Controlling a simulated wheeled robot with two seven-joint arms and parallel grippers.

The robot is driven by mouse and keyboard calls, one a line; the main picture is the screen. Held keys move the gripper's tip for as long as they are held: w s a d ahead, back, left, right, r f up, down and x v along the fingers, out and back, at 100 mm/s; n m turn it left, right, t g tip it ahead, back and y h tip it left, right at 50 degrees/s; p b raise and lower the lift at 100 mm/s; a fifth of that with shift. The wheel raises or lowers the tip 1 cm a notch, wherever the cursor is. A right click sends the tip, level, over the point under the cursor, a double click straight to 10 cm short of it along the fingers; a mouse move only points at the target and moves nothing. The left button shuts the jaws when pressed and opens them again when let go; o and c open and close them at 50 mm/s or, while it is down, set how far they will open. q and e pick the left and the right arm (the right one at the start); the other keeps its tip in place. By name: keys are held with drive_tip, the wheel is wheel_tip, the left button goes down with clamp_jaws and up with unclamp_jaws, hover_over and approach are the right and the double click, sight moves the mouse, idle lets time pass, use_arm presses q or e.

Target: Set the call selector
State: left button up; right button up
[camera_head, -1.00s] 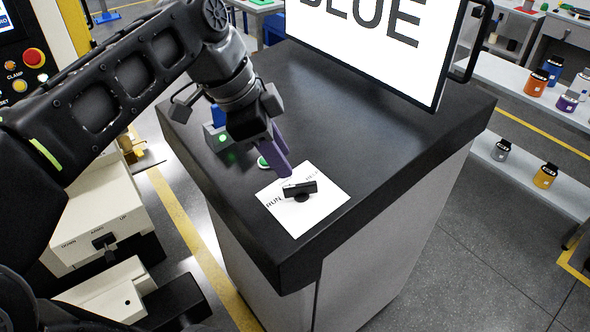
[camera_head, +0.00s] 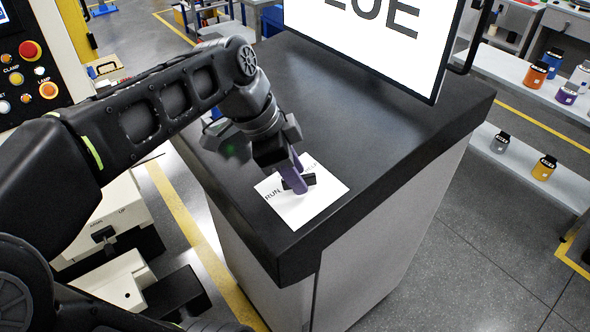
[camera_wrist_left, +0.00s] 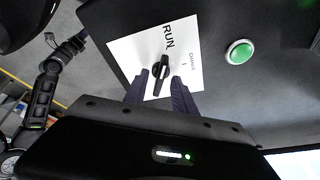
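The call selector is a black bar-shaped knob (camera_head: 309,179) on a white label plate (camera_head: 328,192) near the front corner of the dark bench top. The plate reads RUN on one side; the smaller wording is hard to read. My left gripper (camera_head: 299,187) points down at the knob with its purple fingers. In the left wrist view the fingers (camera_wrist_left: 160,76) stand apart on either side of the near end of the knob (camera_wrist_left: 161,66). I cannot tell whether they touch it. My right gripper (camera_wrist_left: 72,44) seems to show small at the left of the wrist view.
A green button (camera_wrist_left: 239,52) sits beside the plate. A large lit screen (camera_head: 375,30) stands at the back of the bench. A control panel (camera_head: 32,65) is at the far left. Shelves with jars (camera_head: 543,168) are at the right.

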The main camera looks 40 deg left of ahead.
use_arm(q)
drive_tip(key=shift+c, duration=0.4)
clamp_jaws()
